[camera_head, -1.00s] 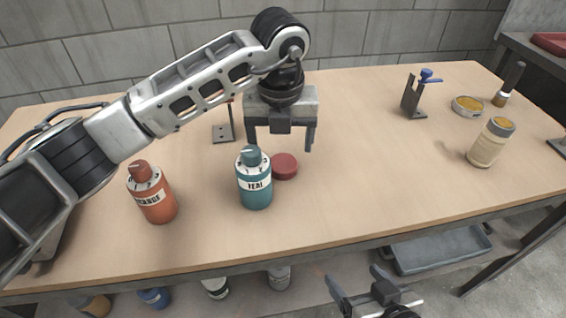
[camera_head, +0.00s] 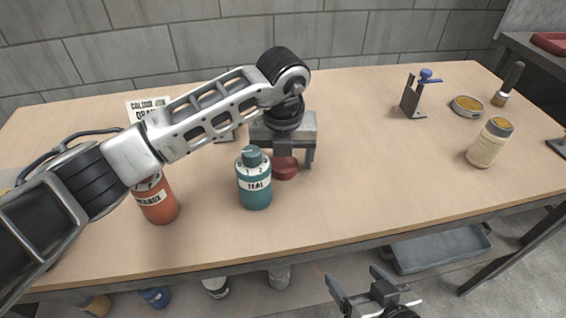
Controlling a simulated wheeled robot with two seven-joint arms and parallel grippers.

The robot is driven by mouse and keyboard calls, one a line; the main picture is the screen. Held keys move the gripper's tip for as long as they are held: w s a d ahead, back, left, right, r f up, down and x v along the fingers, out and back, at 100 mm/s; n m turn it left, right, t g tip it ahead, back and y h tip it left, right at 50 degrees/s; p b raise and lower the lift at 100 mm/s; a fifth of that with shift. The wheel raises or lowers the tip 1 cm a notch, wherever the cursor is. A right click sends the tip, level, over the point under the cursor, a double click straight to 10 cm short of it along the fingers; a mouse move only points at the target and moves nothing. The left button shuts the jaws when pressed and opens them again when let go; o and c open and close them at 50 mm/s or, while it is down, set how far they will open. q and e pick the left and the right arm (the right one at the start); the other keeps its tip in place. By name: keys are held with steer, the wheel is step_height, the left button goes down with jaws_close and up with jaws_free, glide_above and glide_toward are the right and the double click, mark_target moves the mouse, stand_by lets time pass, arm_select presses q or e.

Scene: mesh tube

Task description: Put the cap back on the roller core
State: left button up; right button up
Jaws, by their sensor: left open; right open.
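A flat, round red piece that looks like a cap (camera_head: 286,172) lies on the table just behind and right of the teal bottle. My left gripper (camera_head: 281,160) points down over it, open. The red piece shows between and below its fingers; whether they touch it I cannot tell. My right gripper (camera_head: 357,284) is open and empty, low in front of the table's front edge. I cannot pick out a roller core for sure; my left arm hides part of the table's left side.
A teal bottle (camera_head: 254,190) stands close in front of the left gripper. An orange bottle (camera_head: 157,205) is partly behind my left arm. A bracket with a blue clamp (camera_head: 414,98), a tin (camera_head: 467,107), a brush (camera_head: 508,86) and a tan jar (camera_head: 489,143) stand right. The table's right-centre is clear.

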arm_select(q)
steer(key=c, duration=1)
steer(key=shift+r, duration=0.1)
steer(key=shift+r, duration=0.6)
steer(key=s+d+r, duration=0.2)
steer(key=d+r, duration=0.1)
steer(key=r, duration=0.1)
steer(key=s+d+r+b, duration=0.1)
steer(key=s+d+r, duration=0.2)
steer(key=d, duration=0.1)
steer(key=s+d+r, duration=0.3)
steer(key=d+r, duration=0.1)
steer(key=shift+s+d+r, duration=0.1)
steer(key=shift+s+r, duration=0.1)
steer(key=shift+r, duration=0.1)
